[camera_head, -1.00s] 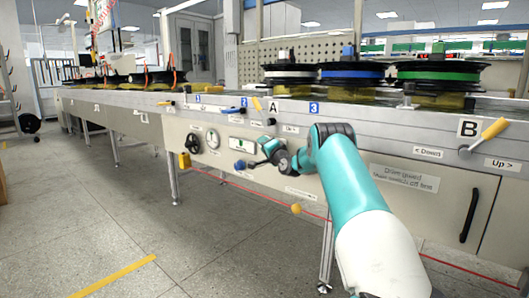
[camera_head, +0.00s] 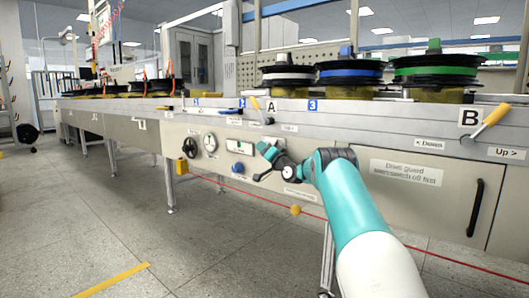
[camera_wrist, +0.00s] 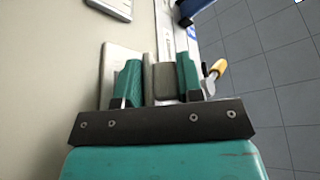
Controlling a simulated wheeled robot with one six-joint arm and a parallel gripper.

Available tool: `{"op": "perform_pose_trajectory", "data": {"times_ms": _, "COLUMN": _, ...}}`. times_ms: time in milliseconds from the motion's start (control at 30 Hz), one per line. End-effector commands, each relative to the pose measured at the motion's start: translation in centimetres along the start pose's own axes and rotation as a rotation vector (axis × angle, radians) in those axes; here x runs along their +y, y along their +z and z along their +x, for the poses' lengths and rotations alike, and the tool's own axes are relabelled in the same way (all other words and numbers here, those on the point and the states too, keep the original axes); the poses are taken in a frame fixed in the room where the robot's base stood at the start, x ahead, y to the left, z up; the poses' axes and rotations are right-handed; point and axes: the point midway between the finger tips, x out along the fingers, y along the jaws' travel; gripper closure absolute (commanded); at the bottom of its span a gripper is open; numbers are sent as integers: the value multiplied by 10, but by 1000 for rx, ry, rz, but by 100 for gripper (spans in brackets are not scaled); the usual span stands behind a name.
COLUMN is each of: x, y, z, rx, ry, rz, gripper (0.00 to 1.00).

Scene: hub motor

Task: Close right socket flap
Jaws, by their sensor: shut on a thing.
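My gripper (camera_head: 266,150) is at the front panel of the long bench in the head view, just right of a white plate with a green mark (camera_head: 239,146). In the wrist view its two teal fingers (camera_wrist: 159,74) stand on either side of a grey flap-like piece (camera_wrist: 163,80) and are shut on it. I take this piece to be the socket flap. A pale plate (camera_wrist: 112,58) shows behind the left finger. In the head view my gripper and wrist cover the flap, so its angle cannot be told there.
A blue knob (camera_head: 237,169) sits below the white plate, left of my gripper. A dial (camera_head: 210,143) and a black handwheel (camera_head: 190,146) are further left. A yellow ball-shaped part (camera_head: 295,210) is below. A yellow-handled lever (camera_head: 490,122) is at the upper right.

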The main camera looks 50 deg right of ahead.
Motion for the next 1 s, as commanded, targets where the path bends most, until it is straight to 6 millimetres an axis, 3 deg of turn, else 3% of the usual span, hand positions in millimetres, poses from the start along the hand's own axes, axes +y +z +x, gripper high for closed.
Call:
{"op": "perform_pose_trajectory", "data": {"times_ms": 200, "x": -6, "y": -3, "z": 2, "rx": 4, "ry": -12, "rz": -2, "gripper": 89}}
{"op": "perform_pose_trajectory", "data": {"times_ms": 233, "x": -6, "y": -3, "z": 2, "rx": 4, "ry": -12, "rz": -2, "gripper": 59}}
{"op": "perform_pose_trajectory", "data": {"times_ms": 267, "x": -6, "y": -3, "z": 2, "rx": 4, "ry": -12, "rz": -2, "gripper": 52}}
{"op": "perform_pose_trajectory", "data": {"times_ms": 667, "x": 0, "y": -2, "z": -5, "rx": -1, "ry": 0, "rz": 0, "gripper": 51}}
{"op": "perform_pose_trajectory", "data": {"times_ms": 867, "x": -1, "y": -4, "z": -33, "rx": 2, "ry": 3, "rz": 4, "gripper": 51}}
{"op": "perform_pose_trajectory", "data": {"times_ms": 1000, "x": 0, "y": -3, "z": -68, "rx": -1, "ry": 5, "rz": 6, "gripper": 51}}
